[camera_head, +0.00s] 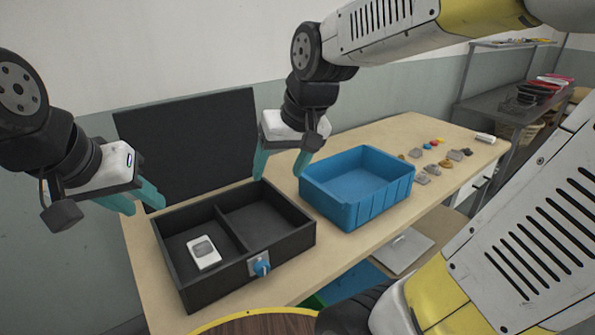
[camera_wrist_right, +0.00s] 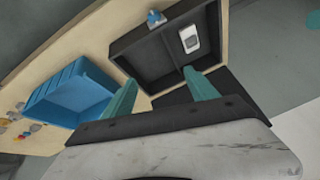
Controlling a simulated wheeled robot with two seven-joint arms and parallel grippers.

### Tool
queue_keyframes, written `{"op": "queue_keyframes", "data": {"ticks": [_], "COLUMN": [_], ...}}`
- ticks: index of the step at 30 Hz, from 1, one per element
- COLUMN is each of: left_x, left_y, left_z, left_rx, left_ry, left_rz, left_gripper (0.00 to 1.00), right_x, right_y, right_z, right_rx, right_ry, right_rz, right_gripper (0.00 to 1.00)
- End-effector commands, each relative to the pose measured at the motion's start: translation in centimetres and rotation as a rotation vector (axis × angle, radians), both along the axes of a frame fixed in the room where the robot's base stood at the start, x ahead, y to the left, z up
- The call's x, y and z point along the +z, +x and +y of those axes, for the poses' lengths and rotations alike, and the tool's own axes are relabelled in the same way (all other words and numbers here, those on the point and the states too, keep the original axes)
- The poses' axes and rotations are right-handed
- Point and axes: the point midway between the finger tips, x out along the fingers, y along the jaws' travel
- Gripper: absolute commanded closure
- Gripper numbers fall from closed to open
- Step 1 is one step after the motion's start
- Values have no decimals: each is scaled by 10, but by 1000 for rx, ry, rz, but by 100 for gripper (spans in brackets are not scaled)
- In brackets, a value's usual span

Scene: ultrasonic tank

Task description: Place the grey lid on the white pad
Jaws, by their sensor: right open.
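No separate grey lid is clearly in sight. A dark grey-black flat panel (camera_head: 190,140) stands upright behind the black two-compartment box (camera_head: 285,252); I cannot tell if it is hinged to the box. A pale flat plate (camera_head: 403,250) lies below table height at the table's front; I cannot tell if it is the white pad. My left gripper (camera_head: 148,209) looks open and empty at the panel's left side.
A small white device (camera_head: 204,252) lies in the box's left compartment; the right one is empty. A blue knob (camera_head: 262,268) is on the box's front. An empty blue bin (camera_head: 357,205) stands right of the box. Several small items (camera_head: 428,168) lie further right on the table.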

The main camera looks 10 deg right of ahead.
Motion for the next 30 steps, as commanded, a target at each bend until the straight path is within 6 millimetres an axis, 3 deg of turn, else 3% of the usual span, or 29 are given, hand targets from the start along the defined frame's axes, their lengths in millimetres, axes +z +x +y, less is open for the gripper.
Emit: {"op": "queue_keyframes", "data": {"ticks": [4,10,30], "left_x": [0,0,0], "left_y": [0,0,0], "left_z": [0,0,0], "left_rx": [0,0,0], "left_ry": [0,0,0], "left_rz": [0,0,0], "left_gripper": [64,64,64], "right_x": [11,12,12], "right_y": [-38,-68,-74], "right_z": [-26,-41,-43], "right_rx": [-52,-86,-92], "right_ry": [18,25,26], "right_rz": [-66,-113,-123], "right_gripper": [33,33,33]}}
